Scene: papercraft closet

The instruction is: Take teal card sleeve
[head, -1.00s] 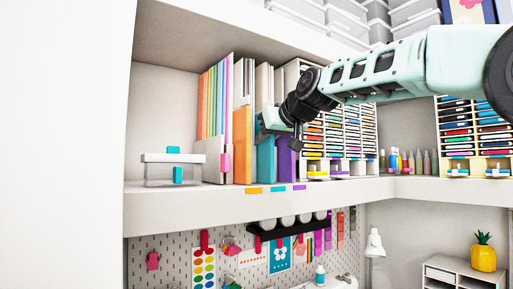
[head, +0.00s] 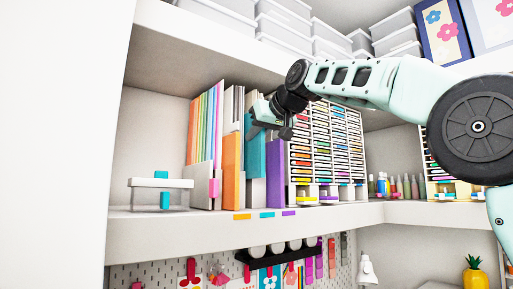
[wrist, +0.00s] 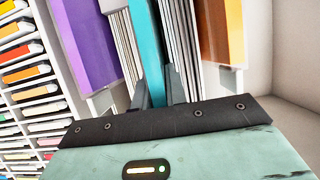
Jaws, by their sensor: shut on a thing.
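The teal card sleeve (head: 256,158) stands upright between the orange sleeve (head: 231,166) and the purple sleeve (head: 275,172) on the shelf. It sits higher than both, with pale cards showing below its lower edge. My gripper (head: 264,118) is shut on its upper part. In the wrist view, the teal sleeve (wrist: 147,45) runs between the two dark fingers of my gripper (wrist: 157,95), with white card edges on both sides. My fingers partly hide its gripped end.
A rack of colored pads (head: 325,140) stands close on the right. A clear box with a teal clip (head: 160,190) is at the left. Tall pastel folders (head: 205,125) stand left of the sleeves. The shelf's front edge (head: 200,230) has colored tabs.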

